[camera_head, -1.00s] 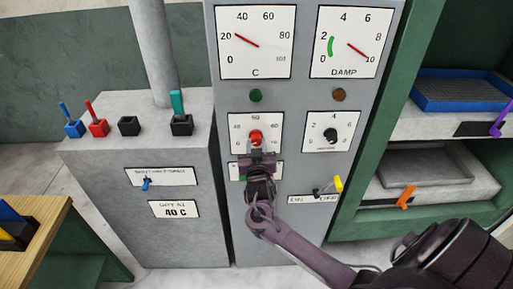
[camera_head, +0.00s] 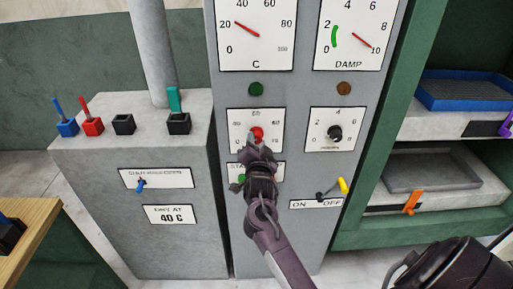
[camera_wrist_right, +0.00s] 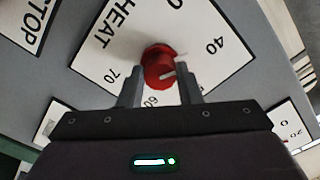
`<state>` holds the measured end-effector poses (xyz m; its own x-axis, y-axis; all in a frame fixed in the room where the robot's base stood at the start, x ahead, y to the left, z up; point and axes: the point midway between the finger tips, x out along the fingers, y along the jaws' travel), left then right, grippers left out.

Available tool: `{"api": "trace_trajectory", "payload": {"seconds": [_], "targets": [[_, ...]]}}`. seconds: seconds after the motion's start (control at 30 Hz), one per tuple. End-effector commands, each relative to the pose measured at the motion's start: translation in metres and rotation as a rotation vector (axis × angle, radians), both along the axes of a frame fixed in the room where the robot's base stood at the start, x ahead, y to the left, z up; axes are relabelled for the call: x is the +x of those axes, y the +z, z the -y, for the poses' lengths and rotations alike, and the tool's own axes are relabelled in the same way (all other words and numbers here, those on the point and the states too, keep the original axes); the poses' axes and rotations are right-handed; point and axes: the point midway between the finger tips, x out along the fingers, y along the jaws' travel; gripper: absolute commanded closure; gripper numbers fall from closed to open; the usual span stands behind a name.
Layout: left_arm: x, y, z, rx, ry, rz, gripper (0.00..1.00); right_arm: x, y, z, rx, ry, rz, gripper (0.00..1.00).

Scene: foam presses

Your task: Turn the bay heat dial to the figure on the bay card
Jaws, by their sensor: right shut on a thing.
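The bay heat dial is a red knob (camera_head: 257,133) on a white scale plate (camera_head: 234,121) on the grey panel. It also shows as a red knob in the right wrist view (camera_wrist_right: 158,66), between the fingertips, with HEAT, 40, 60 and 70 readable around it. Where its pointer stands I cannot read surely. My right gripper (camera_head: 258,147) is shut on the red knob, hiding part of the scale in the head view. My left gripper is not in view.
A second dial with a black knob (camera_head: 335,133) is to the right. Below are the start plate (camera_head: 272,171), partly hidden, and an ON/OFF lever (camera_head: 342,186). The C gauge (camera_head: 255,55) reads a little above 20.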

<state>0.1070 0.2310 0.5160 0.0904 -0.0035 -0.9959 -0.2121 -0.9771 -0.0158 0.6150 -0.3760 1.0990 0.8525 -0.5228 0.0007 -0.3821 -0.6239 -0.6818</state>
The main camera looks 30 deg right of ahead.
Motion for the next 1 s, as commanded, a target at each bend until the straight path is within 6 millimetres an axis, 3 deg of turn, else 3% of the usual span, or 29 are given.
{"api": "trace_trajectory", "payload": {"seconds": [0.77,0.8,0.93,1.0], "targets": [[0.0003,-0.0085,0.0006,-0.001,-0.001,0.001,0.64,0.0001,0.0002,0.0000,0.087,0.000,0.052,0.92],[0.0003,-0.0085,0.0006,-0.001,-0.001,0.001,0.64,0.0001,0.0002,0.0000,0.087,0.000,0.052,0.65],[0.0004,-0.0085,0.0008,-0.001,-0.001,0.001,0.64,0.0001,0.0002,0.0000,0.086,0.001,0.052,0.48],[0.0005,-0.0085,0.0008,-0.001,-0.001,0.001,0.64,0.0002,0.0003,-0.0001,0.085,0.000,0.052,0.47]]}}
